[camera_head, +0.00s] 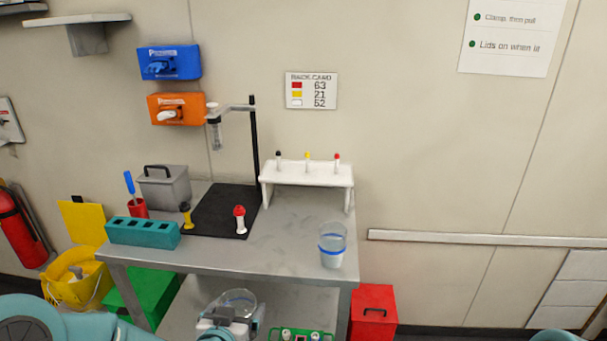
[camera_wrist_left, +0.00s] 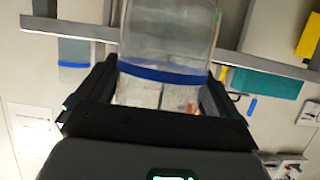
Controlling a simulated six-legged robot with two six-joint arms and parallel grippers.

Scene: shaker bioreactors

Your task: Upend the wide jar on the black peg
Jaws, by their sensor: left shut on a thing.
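A clear wide jar (camera_head: 238,299) is between the fingers of my left gripper (camera_head: 230,318), low in front of the table. In the left wrist view the jar (camera_wrist_left: 165,45) has a blue band and the gripper (camera_wrist_left: 158,95) is shut on it. A round end faces up in the head view; I cannot tell whether it is the mouth or the base. The black-tipped peg (camera_head: 278,161) stands on the white raised stand (camera_head: 305,175) at the table's back, left of a yellow-tipped and a red-tipped one. My right gripper is not in view.
Another clear blue-banded vessel (camera_head: 332,252) stands on the table (camera_head: 275,245) at the front right. A clamp stand (camera_head: 254,140) rises left of the white stand. A teal block (camera_head: 142,233) is at the front left. A green rack (camera_head: 280,335) sits low beside my gripper.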

